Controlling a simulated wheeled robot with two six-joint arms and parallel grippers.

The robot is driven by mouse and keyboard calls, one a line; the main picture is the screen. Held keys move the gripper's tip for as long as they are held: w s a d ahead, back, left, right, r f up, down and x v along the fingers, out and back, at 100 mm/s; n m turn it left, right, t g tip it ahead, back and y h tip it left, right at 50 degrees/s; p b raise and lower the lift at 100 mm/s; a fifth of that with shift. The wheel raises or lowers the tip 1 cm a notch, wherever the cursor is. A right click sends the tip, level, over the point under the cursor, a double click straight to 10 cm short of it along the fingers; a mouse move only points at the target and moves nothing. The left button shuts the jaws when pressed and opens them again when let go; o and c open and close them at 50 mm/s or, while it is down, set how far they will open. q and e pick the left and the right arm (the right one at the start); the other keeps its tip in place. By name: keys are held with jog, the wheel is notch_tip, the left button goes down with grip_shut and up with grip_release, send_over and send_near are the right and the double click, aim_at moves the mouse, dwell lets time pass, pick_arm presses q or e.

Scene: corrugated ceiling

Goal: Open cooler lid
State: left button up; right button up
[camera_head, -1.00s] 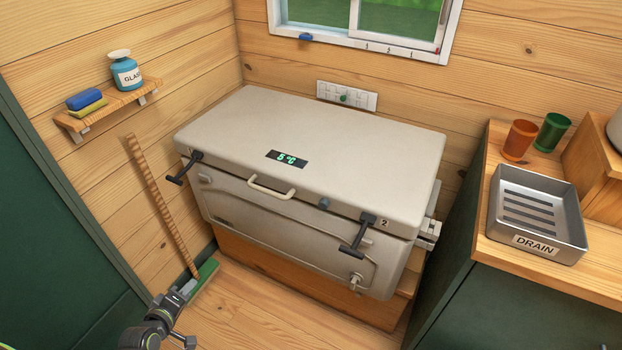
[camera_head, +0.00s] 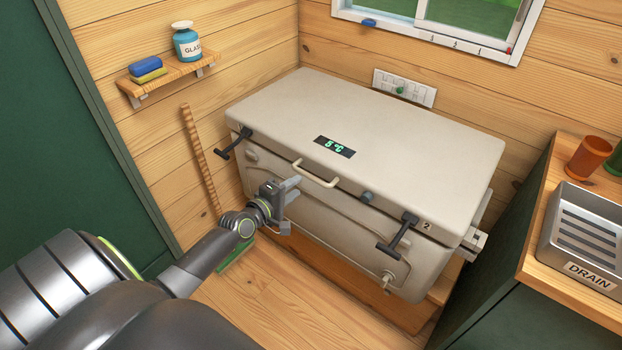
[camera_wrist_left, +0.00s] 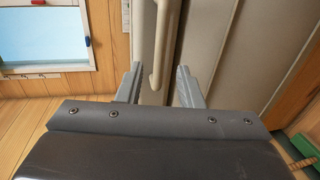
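The beige cooler (camera_head: 330,225) stands against the corner with its lid (camera_head: 400,130) shut. A "5 °C" display (camera_head: 335,146) sits on the lid's top. A pale handle (camera_head: 316,174) is at the lid's front edge. Two black latches, left (camera_head: 233,143) and right (camera_head: 398,236), hang outward at the front. My left gripper (camera_head: 293,188) is in front of the cooler, just left of and below the handle. In the left wrist view its fingers (camera_wrist_left: 156,88) are apart, with the handle (camera_wrist_left: 160,50) between or just beyond them; contact is unclear. My right gripper is out of view.
The counter (camera_head: 545,240) with a drain tray (camera_head: 580,240) and cups (camera_head: 586,157) is at right. A wall shelf (camera_head: 165,77) holds a bottle and sponges. A broom (camera_head: 200,160) leans left of the cooler. The space above the lid is clear.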

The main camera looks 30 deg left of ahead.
aim_at(309, 178)
pick_arm(q)
jog(key=b+x, duration=0.2)
jog(key=x, duration=0.6)
grip_shut()
